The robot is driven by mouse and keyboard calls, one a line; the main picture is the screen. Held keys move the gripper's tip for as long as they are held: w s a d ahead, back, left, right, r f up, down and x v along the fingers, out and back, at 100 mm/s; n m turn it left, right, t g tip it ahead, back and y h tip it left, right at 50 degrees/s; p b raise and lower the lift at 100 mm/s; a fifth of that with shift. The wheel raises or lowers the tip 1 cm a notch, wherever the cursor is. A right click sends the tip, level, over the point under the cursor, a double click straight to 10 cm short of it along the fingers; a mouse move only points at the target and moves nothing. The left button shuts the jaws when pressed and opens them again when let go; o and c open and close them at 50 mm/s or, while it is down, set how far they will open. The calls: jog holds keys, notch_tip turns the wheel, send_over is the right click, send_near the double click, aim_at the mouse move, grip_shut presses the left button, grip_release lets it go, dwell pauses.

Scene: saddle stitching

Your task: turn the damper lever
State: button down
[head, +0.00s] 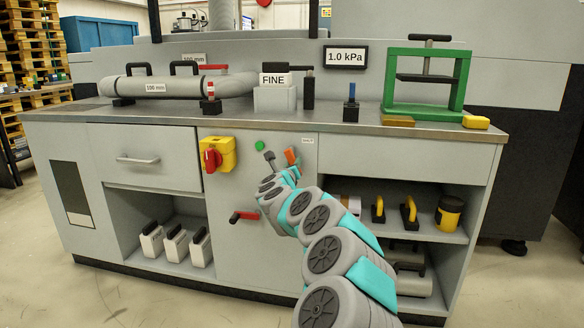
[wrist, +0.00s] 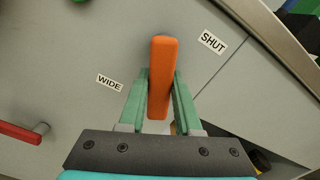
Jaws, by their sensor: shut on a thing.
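The damper lever is an orange bar (wrist: 159,60) on the grey cabinet front; it also shows in the head view (head: 291,156), just beyond my gripper. In the wrist view it runs nearly straight up and down the picture. A WIDE label (wrist: 109,83) lies to its left and a SHUT label (wrist: 212,41) to its upper right. The lever lines up with neither label. My gripper (wrist: 162,82) is shut on the lever, one green finger on each side. The lever's pivot is not clear to see.
A red handle (head: 243,216) sticks out of the cabinet front at lower left. A yellow box with a red switch (head: 213,156) and a green button (head: 259,146) are nearby. The worktop edge (head: 300,126) runs above; open shelves (head: 430,235) lie to the right.

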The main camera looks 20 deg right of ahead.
jog(key=shift+d+n, duration=0.1)
jog(key=shift+n, duration=0.4)
jog(key=c, duration=0.6)
grip_release()
jog(key=shift+s, duration=0.1)
jog(key=b+v, duration=0.1)
jog(key=v, duration=0.6)
jog(key=shift+s+a, duration=0.25)
jog(key=shift+s, duration=0.05)
